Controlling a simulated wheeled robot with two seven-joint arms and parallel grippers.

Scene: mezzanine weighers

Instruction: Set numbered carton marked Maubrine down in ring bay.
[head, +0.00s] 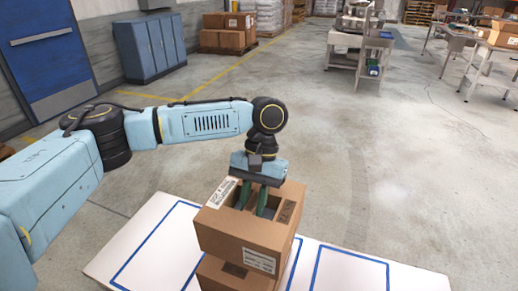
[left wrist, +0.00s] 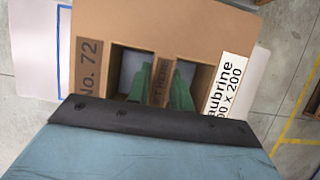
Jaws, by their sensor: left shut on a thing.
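The brown carton (head: 222,234) has two openings in its top with a strip between them. In the left wrist view the same carton (left wrist: 205,22) reads "No. 72" and, partly cut off, "aubrine". My left gripper (head: 254,205) points down with its green fingers in the two openings, shut on the strip. A white board (head: 420,277) below carries blue-outlined bays, one at left (head: 160,235) and one at right (head: 350,272), both bare where they show. I cannot tell which is the ring bay. My right gripper is not in view.
Another brown carton (head: 218,278) is directly below the held one, mostly hidden; I cannot tell whether they touch. Stacked cartons (head: 222,40), blue lockers (head: 150,47) and a grey workstation (head: 345,50) stand farther back. The concrete floor between is clear.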

